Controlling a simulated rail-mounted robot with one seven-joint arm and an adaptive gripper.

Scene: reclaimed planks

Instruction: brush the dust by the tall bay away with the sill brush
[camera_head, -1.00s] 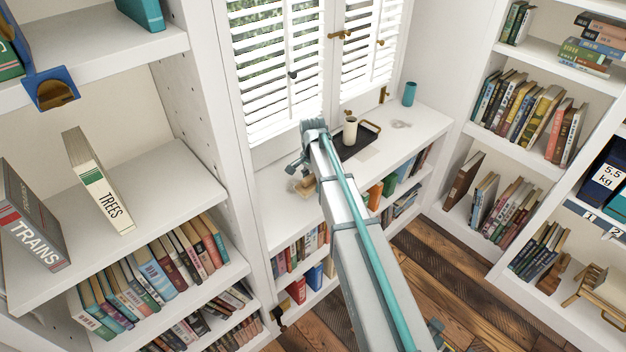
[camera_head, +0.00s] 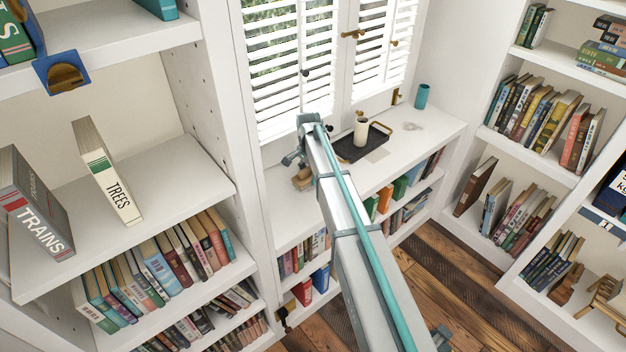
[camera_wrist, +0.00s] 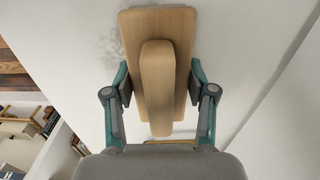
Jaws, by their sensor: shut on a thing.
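The sill brush (camera_wrist: 158,75) is a pale wooden block with a raised grip. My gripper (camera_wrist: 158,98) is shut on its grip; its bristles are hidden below. In the head view, the brush (camera_head: 302,179) is low over or on the left part of the white sill (camera_head: 285,205), partly hidden by my gripper (camera_head: 296,160). Whether it touches the sill is unclear. A faint grey dust patch (camera_wrist: 110,42) shows beside the brush's far left edge in the wrist view. The tall bay (camera_head: 215,110) seems to be the white bookcase at the left.
A black tray (camera_head: 350,152) with a cream cylinder (camera_head: 361,130) stands mid-sill. A teal cup (camera_head: 421,97) and another greyish patch (camera_head: 412,126) are at the sill's right end. Shuttered windows (camera_head: 285,70) rise behind the sill; books fill the shelves below.

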